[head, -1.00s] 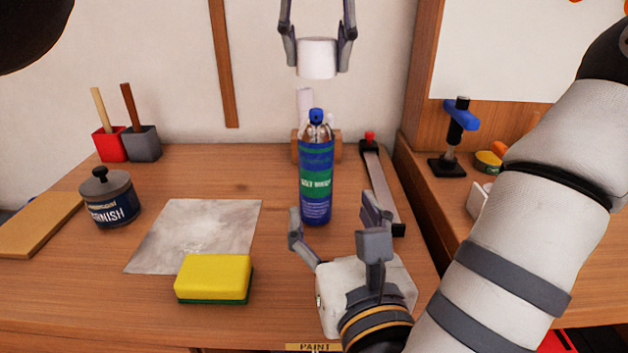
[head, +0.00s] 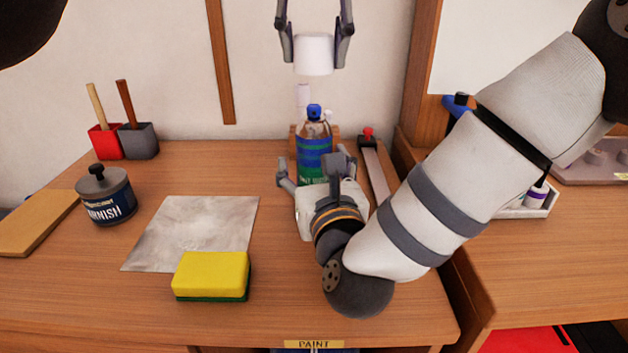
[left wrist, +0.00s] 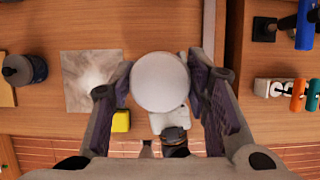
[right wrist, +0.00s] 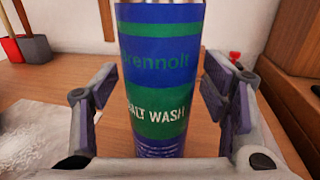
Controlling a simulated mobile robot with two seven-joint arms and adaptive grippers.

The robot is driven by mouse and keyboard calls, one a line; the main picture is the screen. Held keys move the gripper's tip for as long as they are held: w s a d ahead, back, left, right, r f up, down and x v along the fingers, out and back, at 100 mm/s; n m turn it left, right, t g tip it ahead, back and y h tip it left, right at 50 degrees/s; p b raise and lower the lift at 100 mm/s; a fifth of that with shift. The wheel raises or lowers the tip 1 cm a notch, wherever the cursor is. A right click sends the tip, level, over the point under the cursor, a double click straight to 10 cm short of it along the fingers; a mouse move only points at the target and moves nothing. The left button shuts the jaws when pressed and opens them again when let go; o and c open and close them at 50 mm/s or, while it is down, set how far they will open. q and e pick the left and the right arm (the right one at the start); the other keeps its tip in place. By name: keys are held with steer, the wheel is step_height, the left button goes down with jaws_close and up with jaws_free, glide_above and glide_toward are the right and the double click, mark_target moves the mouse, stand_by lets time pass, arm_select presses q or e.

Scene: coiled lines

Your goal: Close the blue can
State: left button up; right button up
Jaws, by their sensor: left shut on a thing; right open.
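The blue can (head: 314,147) is a tall spray can with green bands, upright at the back of the bench. Its top shows a blue nozzle (head: 314,111), uncovered. In the right wrist view the can (right wrist: 160,80) stands between my open fingers, reading "SALT WASH". My right gripper (head: 312,172) is low in front of the can; I cannot tell whether the fingers touch it. My left gripper (head: 314,50) is shut on a white cap (head: 314,56), held high above the can. The cap also shows in the left wrist view (left wrist: 160,82), where it hides the can.
A varnish tin (head: 107,195), a grey sheet (head: 195,230) and a yellow sponge (head: 211,275) lie to the left. A long clamp (head: 375,170) lies just right of the can. Brushes in red and grey holders (head: 138,142) stand at the back left.

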mark_target(314, 105)
jaws_close()
arm_select(q)
steer(key=shift+f, duration=2.5)
steer(key=shift+f, duration=0.9)
steer(key=shift+f, duration=0.55)
